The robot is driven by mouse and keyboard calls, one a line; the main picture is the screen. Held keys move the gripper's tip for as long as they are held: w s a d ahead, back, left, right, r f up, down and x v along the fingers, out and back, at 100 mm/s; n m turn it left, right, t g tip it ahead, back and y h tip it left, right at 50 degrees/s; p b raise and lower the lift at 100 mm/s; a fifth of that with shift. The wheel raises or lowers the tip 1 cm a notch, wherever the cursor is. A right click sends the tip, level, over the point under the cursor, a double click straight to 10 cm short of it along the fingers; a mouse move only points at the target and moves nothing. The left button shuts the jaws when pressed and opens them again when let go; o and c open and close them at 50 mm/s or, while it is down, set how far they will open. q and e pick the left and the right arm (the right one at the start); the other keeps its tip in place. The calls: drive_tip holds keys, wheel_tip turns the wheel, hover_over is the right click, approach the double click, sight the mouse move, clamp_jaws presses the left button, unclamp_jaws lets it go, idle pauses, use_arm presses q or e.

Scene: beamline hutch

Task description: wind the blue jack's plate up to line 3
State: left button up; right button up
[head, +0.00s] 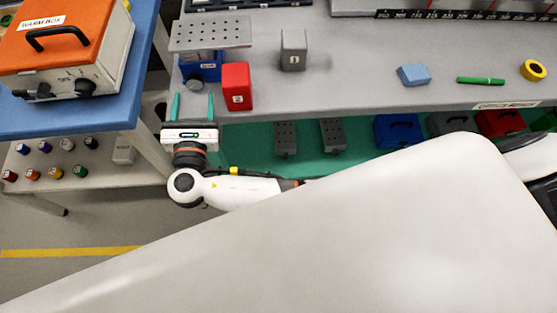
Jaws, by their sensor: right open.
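The blue jack (206,73) stands near the left end of the grey bench. Its perforated grey plate (210,34) lies above the blue body and hides part of it. A small round grey knob (196,93) shows at the jack's front, by the bench's front edge. My right gripper (193,106) is open, with its two teal fingers pointing toward the jack, one on each side of the knob. I cannot tell whether they touch it. No height lines can be read on the jack. My left gripper is not in view.
A red block (237,87) marked 2 stands close right of the jack, with a grey numbered block (293,50) beyond it. A blue sponge-like block (414,75), green pen (480,80) and yellow roll (533,70) lie farther right. An orange-lidded warm box (65,50) stands left.

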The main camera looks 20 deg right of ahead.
drive_tip(key=v, duration=0.9)
drive_tip(key=w+d+f+m+g+y+p, duration=0.1)
drive_tip(key=d+f+m+g+p, duration=0.15)
drive_tip(key=f, duration=0.65)
drive_tip(key=w+d+f+m+g+y+p, duration=0.1)
drive_tip(key=d+f+g+p, duration=0.2)
drive_tip(key=f, duration=0.5)
drive_tip(key=s+d+f+m+g+y+p, duration=0.1)
drive_tip(key=s+d+f+m+g, duration=0.2)
drive_tip(key=s+f, duration=0.3)
drive_tip(key=s+d+f+m+g+y+p, duration=0.1)
drive_tip(key=s+d+f+m+g, duration=0.3)
drive_tip(key=f, duration=0.5)
drive_tip(key=shift+s+d+m+p, duration=0.75)
drive_tip(key=shift+s+d, duration=0.3)
drive_tip(key=shift+d, duration=0.25)
drive_tip(key=s+d+f+m+g, duration=0.1)
drive_tip(key=s+d+f+m, duration=0.2)
drive_tip(key=s, duration=0.4)
drive_tip(key=s+d+f+m+g+y, duration=0.1)
drive_tip(key=s+d+f+m, duration=0.3)
drive_tip(key=s+m, duration=0.4)
drive_tip(key=s+d+f+m+g, duration=0.1)
drive_tip(key=s+d+f+m, duration=0.2)
drive_tip(key=s+d+m, duration=0.2)
drive_tip(key=s, duration=0.2)
drive_tip(key=shift+s+d+f+g+y, duration=0.2)
drive_tip(key=shift+s+d+g+y, duration=0.1)
drive_tip(key=shift+d+g, duration=0.05)
